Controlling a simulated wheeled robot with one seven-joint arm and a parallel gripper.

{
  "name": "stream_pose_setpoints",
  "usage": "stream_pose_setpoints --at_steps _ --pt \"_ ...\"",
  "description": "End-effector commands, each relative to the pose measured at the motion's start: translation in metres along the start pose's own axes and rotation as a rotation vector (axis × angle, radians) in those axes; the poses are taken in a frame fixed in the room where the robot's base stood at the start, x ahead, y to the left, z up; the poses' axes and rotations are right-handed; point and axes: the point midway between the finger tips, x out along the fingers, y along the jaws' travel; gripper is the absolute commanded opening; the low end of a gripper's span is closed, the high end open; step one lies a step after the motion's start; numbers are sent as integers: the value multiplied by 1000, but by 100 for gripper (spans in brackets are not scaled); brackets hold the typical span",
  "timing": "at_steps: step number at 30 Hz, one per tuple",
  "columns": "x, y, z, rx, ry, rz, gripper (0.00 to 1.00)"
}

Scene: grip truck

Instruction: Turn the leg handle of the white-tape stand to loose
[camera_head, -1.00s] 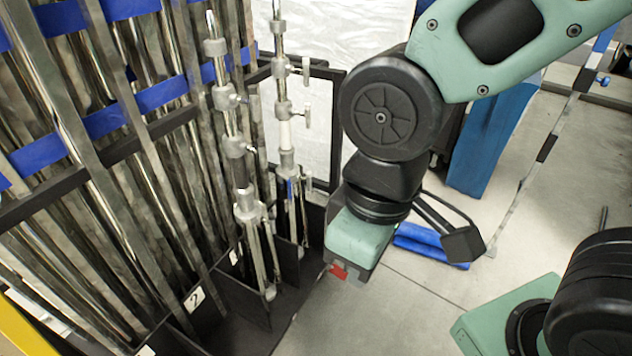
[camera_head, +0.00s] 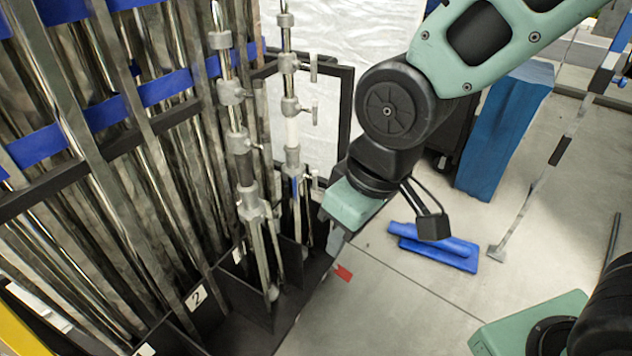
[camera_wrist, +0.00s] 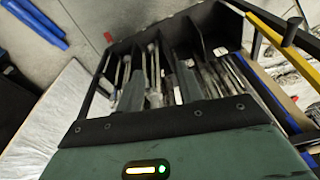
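The white-tape stand (camera_head: 291,160) is a grey metal stand with a white band on its column. It stands upright in a black rack compartment in the head view. Small handles stick out to its right; the lowest (camera_head: 311,178) is near its leg collar and small, so its setting cannot be told. A second stand (camera_head: 248,205) with a dark band is to its left. My gripper (camera_head: 337,240) points down just right of the white-tape stand, apart from it. Its fingers are mostly hidden behind the green housing.
The black rack (camera_head: 240,292) has dividers and an upright frame (camera_head: 345,115) close to my wrist. Long metal poles (camera_head: 125,190) fill its left side. Blue pads (camera_head: 440,250) lie on the floor at right.

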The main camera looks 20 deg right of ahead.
Motion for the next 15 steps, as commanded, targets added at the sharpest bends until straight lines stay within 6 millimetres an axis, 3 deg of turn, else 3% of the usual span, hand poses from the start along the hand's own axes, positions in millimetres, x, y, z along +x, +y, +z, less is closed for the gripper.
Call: stream_pose_setpoints --at_steps 1,6,10,15 --pt "30 19 -23 34 67 9 37" --pt "92 96 -102 110 351 64 37" --pt "133 160 -145 135 560 106 37" --pt "182 236 -172 118 814 141 37"
